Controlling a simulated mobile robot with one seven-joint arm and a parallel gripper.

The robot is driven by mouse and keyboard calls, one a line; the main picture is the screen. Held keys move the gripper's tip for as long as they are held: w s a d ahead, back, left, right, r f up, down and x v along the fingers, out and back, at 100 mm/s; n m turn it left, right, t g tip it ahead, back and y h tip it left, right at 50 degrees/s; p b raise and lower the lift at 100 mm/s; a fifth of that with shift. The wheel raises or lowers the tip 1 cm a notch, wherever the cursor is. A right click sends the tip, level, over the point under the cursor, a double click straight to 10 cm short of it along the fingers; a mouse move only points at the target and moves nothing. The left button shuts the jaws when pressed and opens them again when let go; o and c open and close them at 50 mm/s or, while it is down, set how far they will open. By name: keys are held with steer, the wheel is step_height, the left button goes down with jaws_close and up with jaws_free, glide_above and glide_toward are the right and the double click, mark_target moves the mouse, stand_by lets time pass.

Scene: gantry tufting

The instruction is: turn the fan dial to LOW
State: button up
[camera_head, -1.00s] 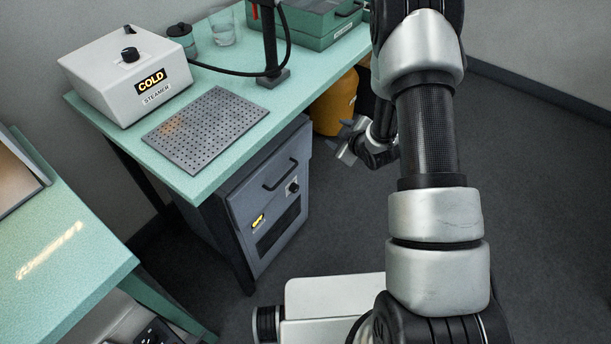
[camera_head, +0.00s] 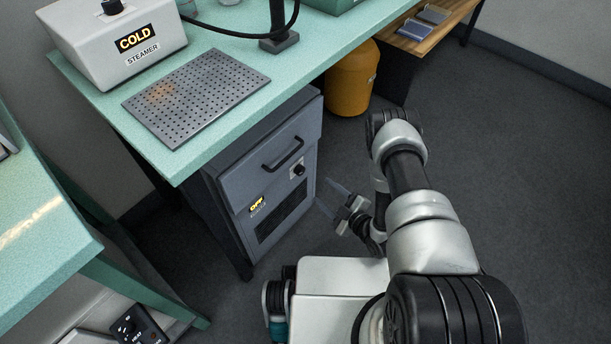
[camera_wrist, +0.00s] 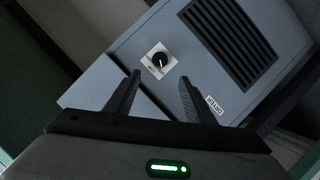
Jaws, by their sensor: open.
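A small black dial (camera_head: 298,170) on a pale square plate sits on the front of the grey cabinet (camera_head: 228,190) under the green table. The cabinet has a handle, a dark grille and a lit sign reading OFF (camera_head: 257,204). In the wrist view the dial (camera_wrist: 160,59) shows a white pointer mark; its setting words are too small to read. My gripper (camera_head: 331,198) is open and empty, right of the cabinet front and apart from the dial. In the wrist view my gripper's fingertips (camera_wrist: 160,77) frame the area just below the dial.
A steamer (camera_head: 115,45) with a COLD sign and a perforated plate (camera_head: 195,97) lie on the table. A yellow bin (camera_head: 351,80) stands behind the cabinet. A black control box (camera_head: 135,328) is at lower left. The floor to the right is clear.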

mark_target(303, 171)
steer(key=b+x, duration=0.3)
steer(key=x, duration=1)
steer(key=c, duration=1.1)
steer(key=shift+o, duration=0.2)
steer(key=shift+d, duration=0.1)
steer(key=shift+w+d+m+g, duration=0.1)
steer(key=shift+m+g, duration=0.4)
steer(key=shift+m, duration=0.2)
steer(key=m, duration=0.1)
steer(key=m+g+y, duration=0.1)
steer(key=m, duration=0.1)
steer(key=shift+w+d+r+g, duration=0.1)
steer(key=shift+w+d+g, duration=0.05)
steer(key=shift+g, duration=0.15)
steer(key=m+g+y, duration=0.2)
steer(key=m, duration=0.1)
steer(key=shift+w+d, duration=0.1)
steer(key=shift+m, duration=0.4)
